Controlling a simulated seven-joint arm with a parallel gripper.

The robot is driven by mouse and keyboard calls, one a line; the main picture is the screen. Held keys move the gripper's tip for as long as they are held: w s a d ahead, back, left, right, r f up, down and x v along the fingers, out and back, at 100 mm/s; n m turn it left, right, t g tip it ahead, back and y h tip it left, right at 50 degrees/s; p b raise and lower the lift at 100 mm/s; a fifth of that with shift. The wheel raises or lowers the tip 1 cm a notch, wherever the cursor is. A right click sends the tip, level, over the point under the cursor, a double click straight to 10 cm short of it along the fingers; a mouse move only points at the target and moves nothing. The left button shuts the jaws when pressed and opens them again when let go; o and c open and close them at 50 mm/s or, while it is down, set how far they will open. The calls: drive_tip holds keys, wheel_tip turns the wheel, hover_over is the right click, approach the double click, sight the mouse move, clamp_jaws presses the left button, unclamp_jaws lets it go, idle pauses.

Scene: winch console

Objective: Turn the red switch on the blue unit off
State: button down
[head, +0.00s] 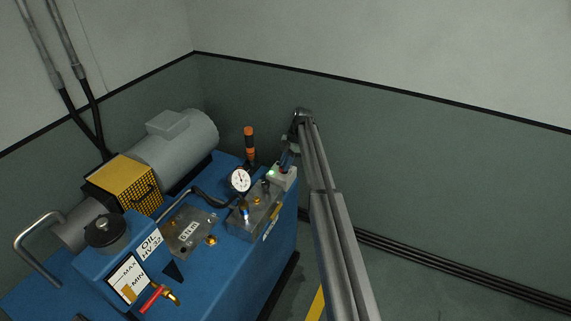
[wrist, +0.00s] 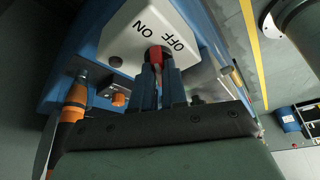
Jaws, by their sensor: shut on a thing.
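The blue unit (head: 215,270) fills the lower left of the head view. A pale switch box (head: 281,178) with a green light sits at its back right corner. In the wrist view the box's light face (wrist: 130,40) carries the words ON and OFF. The red switch (wrist: 155,53) shows just beyond my fingertips, beside those words; its exact setting is hard to tell. My gripper (wrist: 158,72) is shut on the red switch, and its fingers hide part of it. In the head view my gripper (head: 288,160) is small and dark above the box, and the switch is hidden.
An orange-banded lever (head: 249,142) stands upright left of the box; it also shows in the wrist view (wrist: 72,110). A dial gauge (head: 240,180) and a metal valve block (head: 253,212) are close by. A red-handled tap (head: 151,298) is at the front. Walls stand behind.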

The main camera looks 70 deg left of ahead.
drive_tip(key=shift+d+m, duration=0.1)
drive_tip(key=shift+m, duration=0.2)
drive_tip(key=m+y, duration=0.1)
drive_tip(key=m, duration=0.1)
drive_tip(key=m+y, duration=0.1)
drive_tip(key=m, duration=0.2)
drive_tip(key=shift+d+m+y, duration=0.2)
drive_tip(key=shift+m+y, duration=0.1)
drive_tip(key=m+y, duration=0.1)
drive_tip(key=m, duration=0.1)
drive_tip(key=m+t, duration=0.1)
drive_tip(key=m, duration=0.2)
drive_tip(key=shift+s+y, duration=0.1)
drive_tip(key=shift+y, duration=0.3)
drive_tip(key=shift+m, duration=0.4)
drive_tip(key=c, duration=1.2)
unclamp_jaws()
drive_tip(key=shift+o, duration=0.2)
drive_tip(key=v, duration=1.4)
drive_tip(key=shift+s, duration=0.15)
